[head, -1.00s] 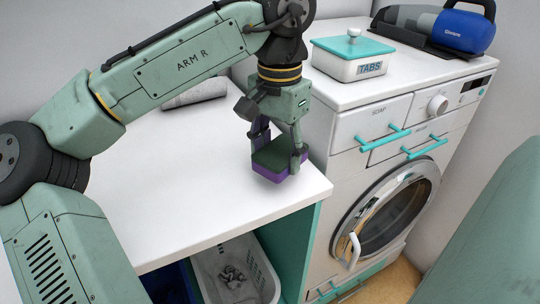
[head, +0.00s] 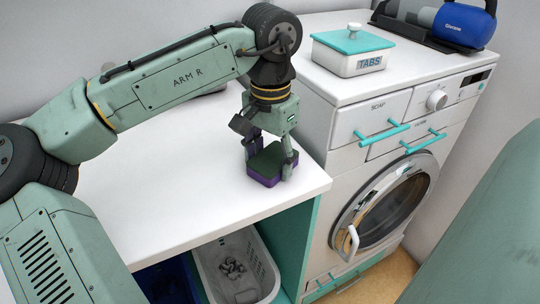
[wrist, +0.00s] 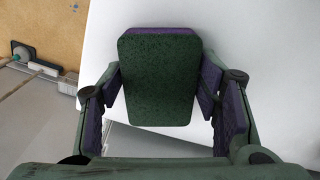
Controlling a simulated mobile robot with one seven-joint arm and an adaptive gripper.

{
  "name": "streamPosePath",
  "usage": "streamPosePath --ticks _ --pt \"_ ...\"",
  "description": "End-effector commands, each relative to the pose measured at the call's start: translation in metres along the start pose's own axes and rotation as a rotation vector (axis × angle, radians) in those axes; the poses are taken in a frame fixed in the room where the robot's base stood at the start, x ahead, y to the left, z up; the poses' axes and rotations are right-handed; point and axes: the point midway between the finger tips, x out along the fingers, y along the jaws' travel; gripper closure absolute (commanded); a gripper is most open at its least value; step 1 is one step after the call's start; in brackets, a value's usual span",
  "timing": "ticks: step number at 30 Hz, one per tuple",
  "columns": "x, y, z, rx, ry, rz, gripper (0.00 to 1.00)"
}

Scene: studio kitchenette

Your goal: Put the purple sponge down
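The purple sponge (head: 265,181) has a dark green top and a purple lower layer. It is level, low over the white countertop (head: 160,190) near its right front corner, and looks to be at or very near the surface. In the wrist view the sponge's green face (wrist: 160,80) fills the middle. My gripper (head: 270,163) points down with a finger on either side of the sponge. In the wrist view both purple-padded fingertips lie against its edges, so my gripper looks shut on it. The sponge's underside is hidden.
A white washing machine (head: 345,130) stands right of the counter, bearing a TABS box (head: 350,62) and a blue handheld vacuum (head: 463,28). A white basket (head: 211,268) sits below the counter. The countertop left of the sponge is clear; a grey thing behind is mostly hidden by my arm.

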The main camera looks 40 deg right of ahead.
Motion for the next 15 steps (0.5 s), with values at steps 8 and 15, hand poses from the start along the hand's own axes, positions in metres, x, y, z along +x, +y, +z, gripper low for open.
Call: streamPosePath --ticks 8,15 --pt "-0.0003 -0.0001 -0.0001 -0.001 0.0 0.0 0.27" --pt "-0.0013 -0.0002 -0.0001 -0.001 0.0 -0.001 0.27"
